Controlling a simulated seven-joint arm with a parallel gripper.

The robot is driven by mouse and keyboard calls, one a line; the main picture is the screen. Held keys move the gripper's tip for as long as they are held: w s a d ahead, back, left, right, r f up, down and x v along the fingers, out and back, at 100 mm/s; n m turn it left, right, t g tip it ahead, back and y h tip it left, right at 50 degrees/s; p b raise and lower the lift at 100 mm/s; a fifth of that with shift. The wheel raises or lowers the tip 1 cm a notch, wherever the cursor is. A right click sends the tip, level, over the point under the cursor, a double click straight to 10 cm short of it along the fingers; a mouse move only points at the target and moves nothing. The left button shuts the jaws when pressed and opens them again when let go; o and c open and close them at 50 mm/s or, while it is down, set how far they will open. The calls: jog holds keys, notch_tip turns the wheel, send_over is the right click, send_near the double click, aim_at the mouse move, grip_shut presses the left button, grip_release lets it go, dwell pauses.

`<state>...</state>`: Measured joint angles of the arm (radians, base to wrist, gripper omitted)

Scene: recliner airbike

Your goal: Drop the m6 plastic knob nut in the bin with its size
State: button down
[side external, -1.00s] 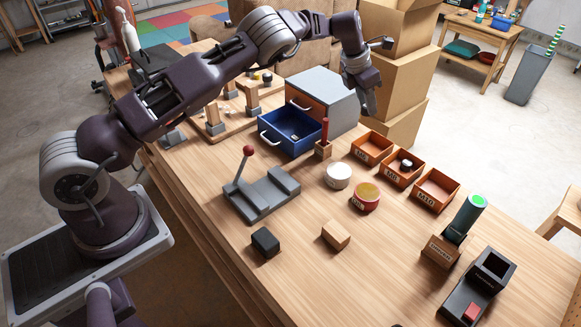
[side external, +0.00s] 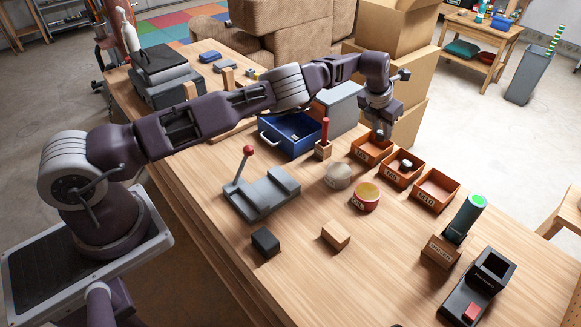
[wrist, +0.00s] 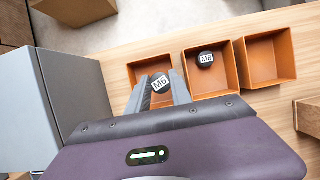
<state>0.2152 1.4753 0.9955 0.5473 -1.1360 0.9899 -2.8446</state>
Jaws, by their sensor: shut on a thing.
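The m6 plastic knob nut (wrist: 160,85) is black with a white M6 label and sits between my gripper's fingers (wrist: 161,92) in the wrist view. My gripper (side external: 383,133) is shut on it, over the leftmost orange bin (side external: 362,155), whose front label appears to read M6. That bin also shows behind the nut in the wrist view (wrist: 139,69). The middle bin (side external: 391,175), labelled M8, holds another black knob nut (wrist: 206,58) marked M8. The right bin (side external: 427,198), labelled M10, looks empty.
A red-handled tool in a wooden block (side external: 323,150) and an open blue drawer (side external: 268,139) stand left of the bins. A pale round container (side external: 338,176) and a red-yellow round container (side external: 365,197) sit in front. Cardboard boxes (side external: 408,75) stand behind.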

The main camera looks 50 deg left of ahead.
jog(key=c, duration=1.1)
grip_release()
